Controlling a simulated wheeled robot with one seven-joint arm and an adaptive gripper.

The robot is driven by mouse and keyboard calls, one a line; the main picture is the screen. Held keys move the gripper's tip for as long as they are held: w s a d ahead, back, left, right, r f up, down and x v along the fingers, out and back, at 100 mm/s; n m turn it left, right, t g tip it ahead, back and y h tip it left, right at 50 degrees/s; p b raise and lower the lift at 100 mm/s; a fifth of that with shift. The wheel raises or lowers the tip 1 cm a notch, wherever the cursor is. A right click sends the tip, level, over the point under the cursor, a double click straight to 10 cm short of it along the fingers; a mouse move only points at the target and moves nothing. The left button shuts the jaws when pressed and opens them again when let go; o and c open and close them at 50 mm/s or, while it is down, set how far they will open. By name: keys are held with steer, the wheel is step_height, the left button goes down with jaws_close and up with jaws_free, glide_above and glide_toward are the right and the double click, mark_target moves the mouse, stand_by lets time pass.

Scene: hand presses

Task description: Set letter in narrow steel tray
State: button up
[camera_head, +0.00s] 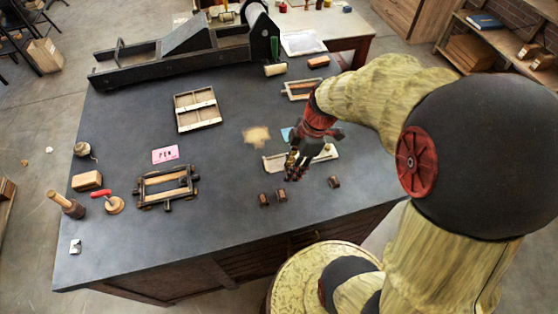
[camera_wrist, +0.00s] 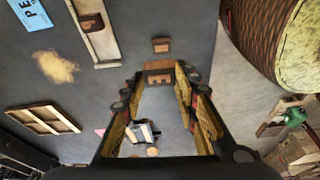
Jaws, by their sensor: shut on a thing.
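My gripper (camera_head: 291,174) is low over the front of the bench, and in the wrist view (camera_wrist: 160,76) its fingertips are closed on a small brown letter block (camera_wrist: 159,66). The narrow steel tray (camera_head: 275,163) lies just behind the gripper, which hides part of it. In the wrist view the tray (camera_wrist: 108,50) is at upper left, with a brown piece (camera_wrist: 91,22) in it. The held letter is beside the tray, not in it. Loose letter blocks (camera_head: 264,199), (camera_head: 281,195) and (camera_head: 334,182) lie on the bench; one also shows in the wrist view (camera_wrist: 161,45).
A large press (camera_head: 180,52) fills the back.

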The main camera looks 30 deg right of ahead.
steer(key=w+d+f, duration=0.2)
steer(key=w+f, duration=0.1)
steer(key=w, duration=0.4)
steer(key=b, duration=0.1)
glide_above(281, 164)
steer(key=f, duration=0.5)
steer(key=shift+s+d+f, duration=0.2)
steer(key=shift+d+f, duration=0.1)
steer(key=shift+f, duration=0.05)
steer(key=shift+w+f, duration=0.2)
steer(key=shift+f, duration=0.15)
step_height(281, 164, down, 3)
steer(key=shift+w+d+f+b, duration=0.1)
steer(key=shift+w+b, duration=0.05)
steer(key=shift+b, duration=0.25)
steer(key=shift+f+b, duration=0.35)
steer(key=shift+b, duration=0.15)
steer(key=o, duration=0.7)
steer(key=shift+f, duration=0.1)
steer(key=shift+c, duration=0.2)
steer(key=shift+o, duration=1)
steer(key=shift+s, duration=0.2)
